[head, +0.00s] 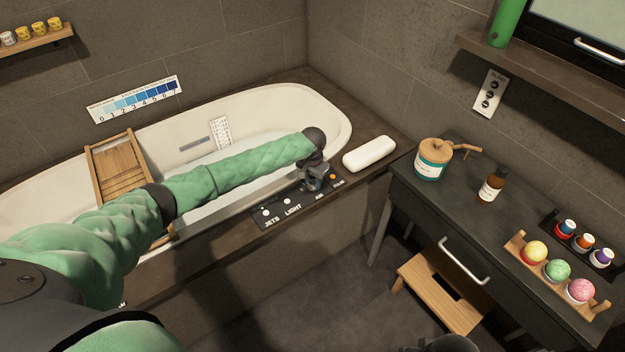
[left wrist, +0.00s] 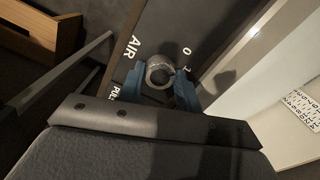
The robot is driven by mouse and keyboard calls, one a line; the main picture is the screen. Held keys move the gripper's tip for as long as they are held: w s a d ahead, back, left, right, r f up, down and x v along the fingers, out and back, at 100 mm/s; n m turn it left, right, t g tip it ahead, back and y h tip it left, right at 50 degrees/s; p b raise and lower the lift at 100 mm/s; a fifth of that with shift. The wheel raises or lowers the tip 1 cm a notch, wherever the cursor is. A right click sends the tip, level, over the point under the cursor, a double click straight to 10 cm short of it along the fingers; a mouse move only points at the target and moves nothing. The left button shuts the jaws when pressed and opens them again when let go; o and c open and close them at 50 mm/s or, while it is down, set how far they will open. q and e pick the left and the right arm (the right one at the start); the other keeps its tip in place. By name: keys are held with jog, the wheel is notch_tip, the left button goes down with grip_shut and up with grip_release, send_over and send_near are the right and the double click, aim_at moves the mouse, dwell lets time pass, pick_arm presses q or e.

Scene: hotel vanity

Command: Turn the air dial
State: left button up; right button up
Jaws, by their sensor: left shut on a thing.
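The air dial (left wrist: 160,70) is a round silver knob on a dark panel, seen in the left wrist view beside the printed word AIR and the marks 0 and 1. My left gripper (left wrist: 166,86) has its blue fingers on both sides of the dial and is shut on it. In the head view, my left gripper (head: 316,180) is over the right part of the control panel (head: 272,217) on the tub's edge and hides the dial there. My right gripper cannot be made out clearly.
The bathtub (head: 335,110) lies behind the panel, with a wooden tray (head: 118,163) across it. A white pillow (head: 369,154) rests on the ledge to the right. A dark vanity (head: 440,205) with a jar, a bottle and bath bombs stands at right, above a wooden step stool (head: 440,292).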

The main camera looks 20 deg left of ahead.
aim_at(312, 182)
pick_arm(q)
jog(key=m+p, duration=0.1)
jog(key=m, duration=0.3)
jog(key=shift+r, duration=0.1)
jog(key=shift+m+p, duration=0.45)
jog(key=shift+m, duration=0.85)
pick_arm(e)
notch_tip(312, 182, down, 10)
jog(key=w, duration=0.2)
jog(key=shift+a+f, duration=0.15)
pick_arm(q)
jog(key=o, duration=1)
pick_arm(e)
jog(key=shift+w, duration=0.1)
pick_arm(q)
jog(key=shift+r, duration=0.25)
jog(key=shift+r+b, duration=0.75)
jog(key=shift+r, duration=2.85)
pick_arm(e)
notch_tip(312, 182, up, 6)
jog(key=s, duration=0.1)
jog(key=shift+r, duration=0.25)
